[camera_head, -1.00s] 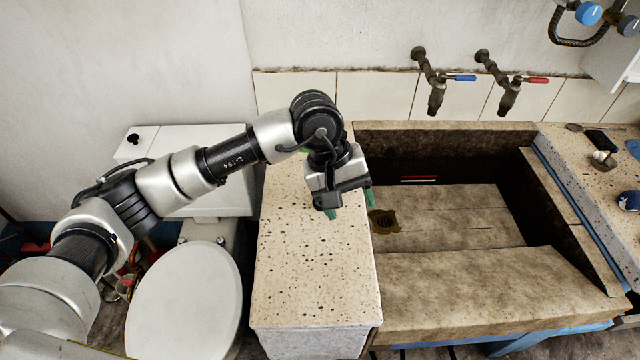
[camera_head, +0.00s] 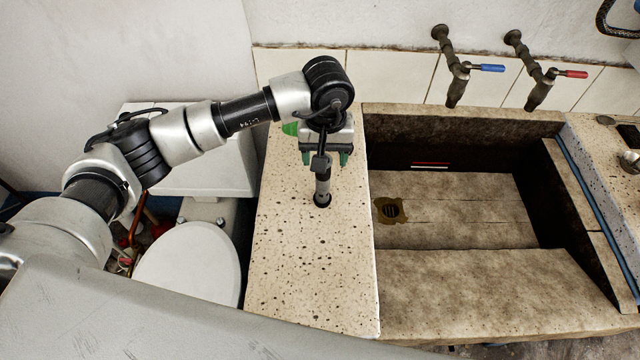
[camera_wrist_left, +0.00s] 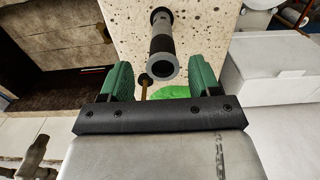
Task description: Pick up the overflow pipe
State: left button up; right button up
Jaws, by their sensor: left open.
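The overflow pipe (camera_head: 322,186) is a short grey tube with dark ends. It appears to stand upright on the speckled stone ledge (camera_head: 320,270) left of the trough. My left gripper (camera_head: 325,158) is open beside the pipe's upper part, which it partly hides in the head view. In the left wrist view the pipe (camera_wrist_left: 162,45) points its open end toward the camera. That end appears between or just beyond the two green fingers of the gripper (camera_wrist_left: 160,76); I see no grip on it. My right gripper is not in view.
The stone trough (camera_head: 480,285) lies to the right, with a brown drain piece (camera_head: 390,210) inside. Two taps (camera_head: 458,82) (camera_head: 541,88) hang above it. A green object (camera_head: 290,128) is behind my gripper. A toilet (camera_head: 190,268) stands left of the ledge.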

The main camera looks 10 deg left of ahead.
aim_at(323, 183)
pick_arm(q)
jog(key=f, duration=0.1)
jog(key=f+p, duration=0.1)
jog(key=f, duration=0.1)
jog(key=f+p, duration=0.1)
jog(key=f, duration=0.1)
jog(key=shift+w+a+f, duration=0.1)
jog(key=shift+w+a, duration=0.15)
jog(key=shift+w, duration=0.05)
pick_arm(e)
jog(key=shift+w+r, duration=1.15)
pick_arm(q)
jog(key=shift+c, duration=0.3)
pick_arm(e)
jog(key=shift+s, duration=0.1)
pick_arm(q)
jog(key=shift+c, duration=1.3)
grip_shut()
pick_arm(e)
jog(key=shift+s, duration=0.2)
